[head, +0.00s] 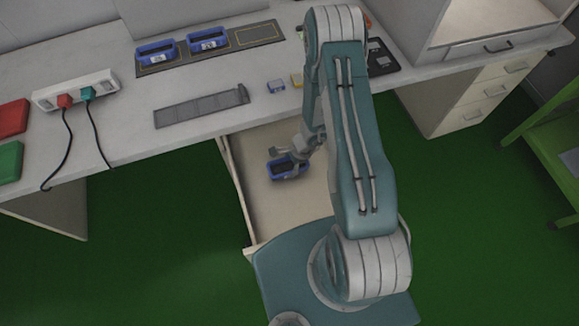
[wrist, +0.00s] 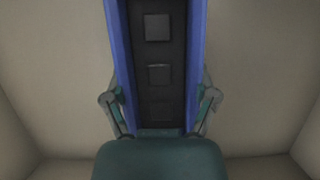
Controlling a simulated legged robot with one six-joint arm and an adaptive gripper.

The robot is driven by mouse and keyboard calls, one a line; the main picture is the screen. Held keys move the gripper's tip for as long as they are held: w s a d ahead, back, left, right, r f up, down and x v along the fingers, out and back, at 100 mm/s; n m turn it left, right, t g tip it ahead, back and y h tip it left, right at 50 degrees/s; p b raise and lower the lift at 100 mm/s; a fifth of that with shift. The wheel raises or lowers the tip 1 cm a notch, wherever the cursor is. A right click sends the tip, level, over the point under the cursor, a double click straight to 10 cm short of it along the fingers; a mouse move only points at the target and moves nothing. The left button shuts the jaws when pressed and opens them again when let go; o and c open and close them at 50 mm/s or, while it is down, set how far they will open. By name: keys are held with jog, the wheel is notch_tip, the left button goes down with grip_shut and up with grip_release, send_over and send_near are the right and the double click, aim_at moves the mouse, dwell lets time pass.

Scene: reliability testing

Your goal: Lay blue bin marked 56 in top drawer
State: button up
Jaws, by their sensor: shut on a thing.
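A blue bin (head: 273,172) with a dark inside is at my gripper (head: 292,160), within the open top drawer (head: 262,208) below the bench. The wrist view shows the blue bin (wrist: 120,50) from close above, with several dark square shapes inside it. My gripper's two fingers (wrist: 160,105) sit at the bin's two long sides, shut on it. The drawer floor (wrist: 50,80) shows around the bin. I cannot read a number on this bin, and I cannot tell whether it touches the drawer floor.
Two more blue bins (head: 156,52) (head: 208,41) stand on a dark mat (head: 262,35) on the bench. A grey rack (head: 200,106) lies near the bench edge. A power strip (head: 75,90) with red and green plugs is at left. A drawer unit (head: 470,98) stands at right.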

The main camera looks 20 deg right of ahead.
jog(key=shift+d+f, duration=0.1)
jog(key=shift+f, duration=0.65)
jog(key=o, duration=1.1)
jog(key=shift+f, duration=0.1)
jog(key=shift+o, duration=0.2)
